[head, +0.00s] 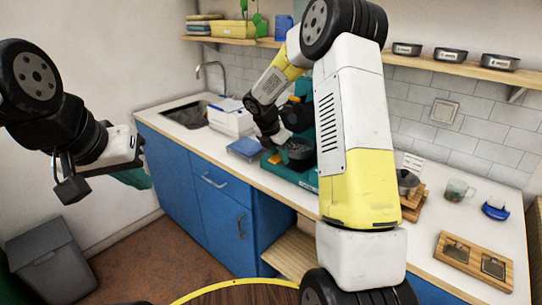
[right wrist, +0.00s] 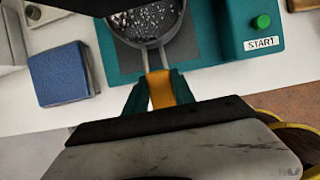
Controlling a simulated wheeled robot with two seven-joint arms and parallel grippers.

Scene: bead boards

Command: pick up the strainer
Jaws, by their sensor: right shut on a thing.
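The strainer (right wrist: 149,22) has a round grey bowl with pale specks in it and an orange handle (right wrist: 160,92). In the right wrist view it is over the teal machine, its far side cut off by the frame and a dark part. My right gripper (right wrist: 161,96) is shut on the handle, one teal finger on each side. In the head view the strainer (head: 299,153) is a dark round shape at the teal machine (head: 307,177), partly hidden by my right arm. My left gripper (head: 133,178) hangs at the left, away from the counter; its finger gap is unclear.
A green button (right wrist: 261,22) and a START label are on the machine's right part. A blue block (right wrist: 62,74) lies to its left. A sink (head: 188,114) and white box (head: 230,117) are farther left. A wooden board (head: 473,262), mug (head: 457,190) and blue item (head: 495,211) are at right.

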